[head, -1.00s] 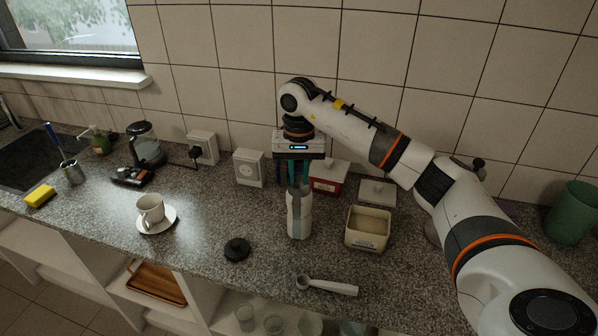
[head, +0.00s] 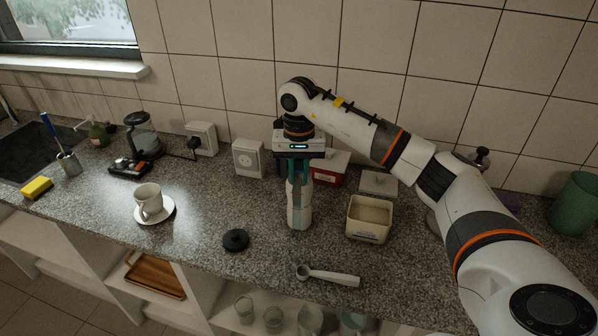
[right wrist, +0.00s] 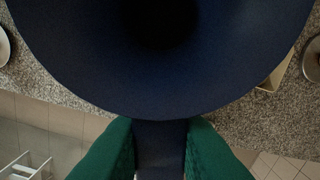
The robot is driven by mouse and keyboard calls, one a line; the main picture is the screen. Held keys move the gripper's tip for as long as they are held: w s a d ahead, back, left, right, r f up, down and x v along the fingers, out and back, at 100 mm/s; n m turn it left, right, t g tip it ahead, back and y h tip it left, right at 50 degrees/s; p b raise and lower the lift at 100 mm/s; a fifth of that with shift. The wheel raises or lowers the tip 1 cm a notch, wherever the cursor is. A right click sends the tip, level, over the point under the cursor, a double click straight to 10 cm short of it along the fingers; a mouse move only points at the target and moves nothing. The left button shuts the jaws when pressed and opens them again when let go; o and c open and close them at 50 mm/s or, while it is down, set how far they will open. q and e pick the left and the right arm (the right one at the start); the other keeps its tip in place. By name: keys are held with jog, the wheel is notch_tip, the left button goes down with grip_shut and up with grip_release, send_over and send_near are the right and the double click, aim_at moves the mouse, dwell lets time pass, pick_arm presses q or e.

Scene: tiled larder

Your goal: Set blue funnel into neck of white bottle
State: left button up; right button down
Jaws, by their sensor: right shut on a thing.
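The white bottle (head: 299,212) stands upright on the granite counter in the head view. My right gripper (head: 298,180) points down over it, its green fingers overlapping the bottle's top in the picture. In the right wrist view, its green fingers (right wrist: 160,150) are shut on a dark blue strip joined to the wide blue funnel (right wrist: 150,80), whose round rim fills the upper picture. In the head view the funnel is mostly hidden by the gripper. The bottle's neck is hidden, so I cannot tell whether the funnel's spout is in it. My left gripper is not in view.
A cream open box (head: 368,220) stands right of the bottle, with a red box (head: 328,170) behind. A black lid (head: 236,240) and a white-handled scoop (head: 328,275) lie in front. A cup (head: 148,201) on a saucer stands left.

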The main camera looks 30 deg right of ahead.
jog(key=shift+f+b, duration=1.1)
jog(key=shift+f, duration=0.15)
dwell(1.0)
jog(key=c, duration=1.2)
grip_release()
jog(key=shift+c, duration=0.2)
jog(key=shift+r, duration=0.1)
notch_tip(320, 180, up, 11)
jog(key=shift+f+b, duration=0.2)
jog(key=shift+b, duration=0.65)
jog(key=shift+r, duration=0.6)
